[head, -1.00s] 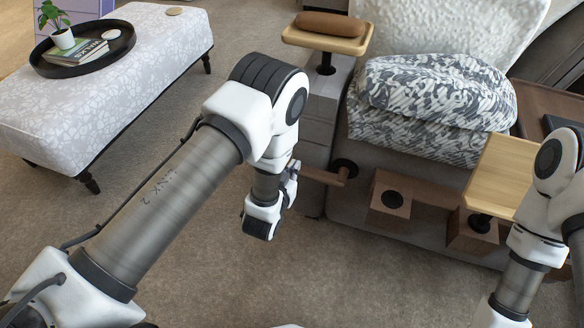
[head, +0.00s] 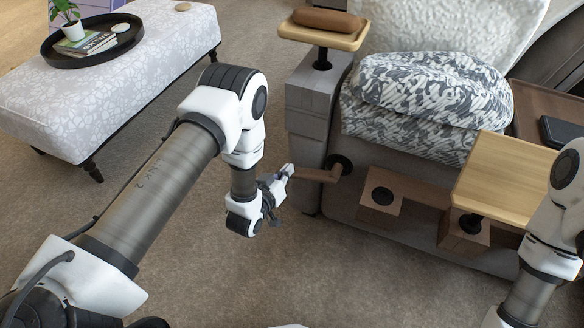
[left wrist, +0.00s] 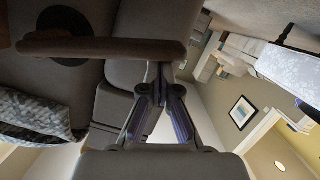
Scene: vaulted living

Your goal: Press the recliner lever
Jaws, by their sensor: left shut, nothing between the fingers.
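The recliner lever (head: 318,174) is a brown wooden bar on a dark round hub, low on the front of the grey recliner (head: 390,236). It lies nearly level, and its free end points left toward my left gripper (head: 288,170). That gripper is shut and empty, its fingertips close to the free end. In the left wrist view the lever (left wrist: 100,47) crosses the upper left, and my fingertips (left wrist: 160,75) meet right by its edge near the free end. I cannot tell whether they touch. My right arm shows at the right edge, but its gripper is out of view.
A wooden tray (head: 507,178) on a post stands out at the right of the recliner. A patterned ottoman (head: 95,90) with a black tray (head: 55,50) stands at left. Carpet between is clear.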

